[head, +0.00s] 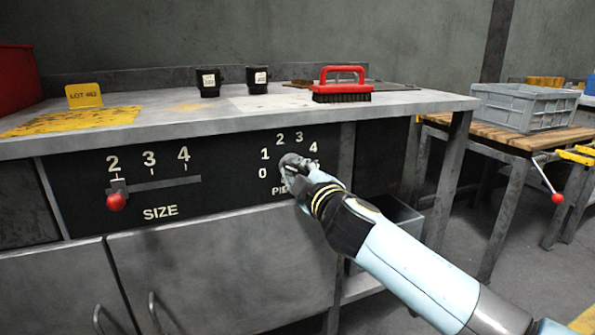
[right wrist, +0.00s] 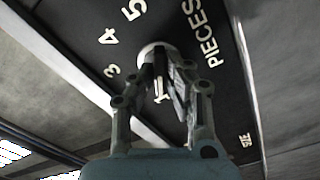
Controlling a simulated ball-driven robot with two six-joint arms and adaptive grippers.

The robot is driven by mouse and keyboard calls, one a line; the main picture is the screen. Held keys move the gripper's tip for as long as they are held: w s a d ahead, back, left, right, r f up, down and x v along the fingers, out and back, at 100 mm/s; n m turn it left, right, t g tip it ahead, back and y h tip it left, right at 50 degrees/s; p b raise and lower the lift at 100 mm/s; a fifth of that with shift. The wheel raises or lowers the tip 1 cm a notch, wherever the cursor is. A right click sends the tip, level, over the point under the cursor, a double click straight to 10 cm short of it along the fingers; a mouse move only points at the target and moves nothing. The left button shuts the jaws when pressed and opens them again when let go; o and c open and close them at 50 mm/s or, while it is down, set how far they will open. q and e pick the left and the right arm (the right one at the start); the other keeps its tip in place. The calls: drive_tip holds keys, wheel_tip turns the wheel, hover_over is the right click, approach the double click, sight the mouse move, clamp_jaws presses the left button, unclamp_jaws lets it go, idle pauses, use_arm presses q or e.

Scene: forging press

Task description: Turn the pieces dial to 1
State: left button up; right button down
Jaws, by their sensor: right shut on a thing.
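The pieces dial (right wrist: 146,50) is on the black front panel, inside an arc of numbers from 0 to 5. My right gripper (head: 292,170) covers most of the dial in the head view, partly hiding the 5 and the word PIECES. In the right wrist view my right gripper (right wrist: 166,68) is shut on the dial's knob, with its fingers on either side. A pale round edge of the dial shows behind the fingertips. I cannot tell which number the dial points to. My left gripper is not in view.
Left of the dial, a size slider with a red knob (head: 116,201) stands at 2. Above, the bench top (head: 225,112) holds two black mugs (head: 208,82), a red-handled brush (head: 342,86) and a yellow lot sign (head: 84,95). A grey crate (head: 525,105) stands on a wooden table at right.

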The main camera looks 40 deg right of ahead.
drive_tip(key=c, duration=1.4)
unclamp_jaws()
drive_tip(key=shift+o, duration=0.2)
drive_tip(key=shift+s, duration=0.1)
drive_tip(key=v, duration=1.2)
drive_tip(key=shift+f, duration=0.1)
